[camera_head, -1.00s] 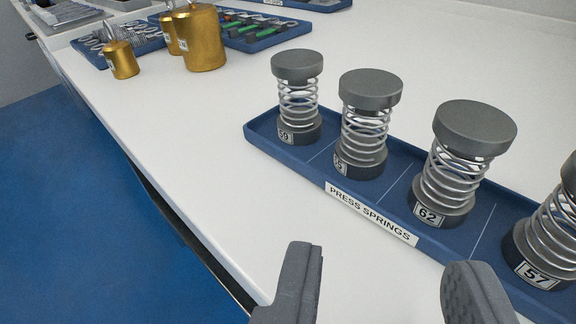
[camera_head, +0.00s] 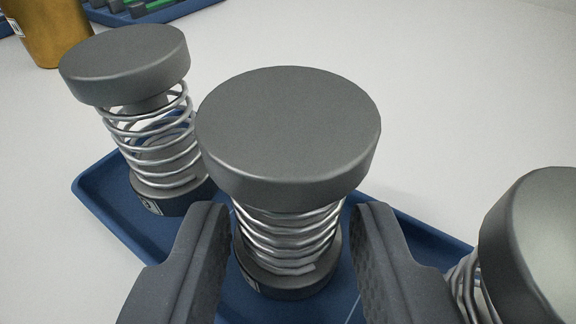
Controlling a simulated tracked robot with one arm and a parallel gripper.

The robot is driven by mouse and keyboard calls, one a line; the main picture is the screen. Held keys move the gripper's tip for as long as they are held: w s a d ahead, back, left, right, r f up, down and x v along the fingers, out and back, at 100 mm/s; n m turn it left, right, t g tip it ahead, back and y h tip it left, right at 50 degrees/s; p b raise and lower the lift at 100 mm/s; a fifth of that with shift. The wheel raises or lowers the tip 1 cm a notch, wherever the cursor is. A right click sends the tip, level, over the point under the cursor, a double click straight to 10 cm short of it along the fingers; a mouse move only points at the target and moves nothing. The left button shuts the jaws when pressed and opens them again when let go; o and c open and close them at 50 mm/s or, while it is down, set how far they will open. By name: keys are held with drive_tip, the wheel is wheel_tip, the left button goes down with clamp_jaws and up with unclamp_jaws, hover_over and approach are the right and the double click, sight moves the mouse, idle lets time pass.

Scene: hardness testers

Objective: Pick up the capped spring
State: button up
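A capped spring (camera_head: 288,135) stands upright in the blue tray in the middle of the view, with a grey disc cap, silver coils and a dark base. My gripper (camera_head: 290,225) is open, with one finger on each side of this spring below its cap. The fingers look apart from the coils, though contact at the far side is hard to judge. A second capped spring (camera_head: 125,65) stands to the left behind it. A third capped spring (camera_head: 530,245) is cut off at the right edge. The number labels are mostly hidden or unreadable.
The blue tray (camera_head: 100,190) holds the springs in a row on a white table (camera_head: 440,110). A gold weight (camera_head: 45,30) stands at the top left. Another blue tray (camera_head: 150,12) lies at the back.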

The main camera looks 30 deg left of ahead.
drive_tip(key=shift+w+a, duration=0.2)
drive_tip(key=shift+w, duration=0.05)
clamp_jaws()
